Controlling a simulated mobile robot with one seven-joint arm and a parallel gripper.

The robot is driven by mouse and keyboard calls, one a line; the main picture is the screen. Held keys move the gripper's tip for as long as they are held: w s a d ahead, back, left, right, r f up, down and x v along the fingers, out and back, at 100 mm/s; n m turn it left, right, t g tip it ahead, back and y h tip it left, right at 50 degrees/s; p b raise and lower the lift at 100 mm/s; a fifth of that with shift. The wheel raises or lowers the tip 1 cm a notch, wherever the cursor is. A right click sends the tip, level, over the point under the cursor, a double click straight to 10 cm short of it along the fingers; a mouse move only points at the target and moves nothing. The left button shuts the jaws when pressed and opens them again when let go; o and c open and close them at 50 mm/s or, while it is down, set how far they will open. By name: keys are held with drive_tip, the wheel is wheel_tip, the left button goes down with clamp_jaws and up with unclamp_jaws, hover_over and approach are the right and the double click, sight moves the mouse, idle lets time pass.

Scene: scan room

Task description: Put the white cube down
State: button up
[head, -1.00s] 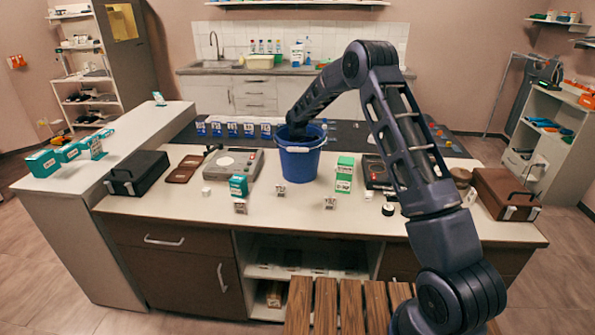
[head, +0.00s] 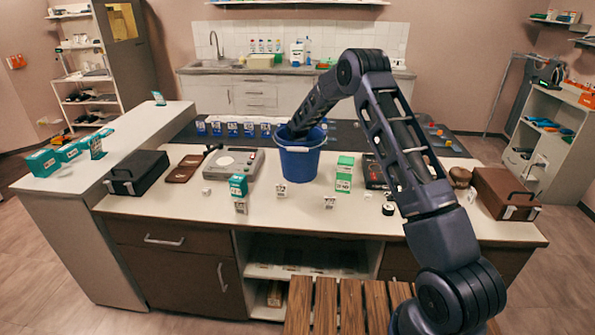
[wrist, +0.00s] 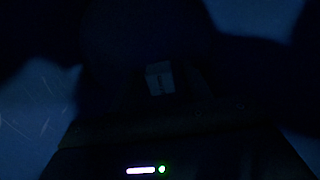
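A pale, block-shaped thing that looks like the white cube (wrist: 159,79) shows dimly in the wrist view, at the dark gripper's fingers. My gripper is down inside the blue bucket (head: 299,164), hidden from the head view by the bucket's wall. In the wrist view my gripper (wrist: 160,85) is mostly in shadow, and I cannot tell whether its fingers press on the cube or stand apart from it. The bucket stands upright on the counter (head: 255,213).
A grey device (head: 233,164), a teal box (head: 238,184) and a green-and-white box (head: 344,174) stand around the bucket. A small white block (head: 206,191) lies to the left. A black case (head: 137,172) and a brown case (head: 505,194) sit near the counter's ends.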

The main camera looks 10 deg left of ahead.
drive_tip(key=shift+r, duration=0.1)
wheel_tip(320, 180, up, 12)
idle(0.7)
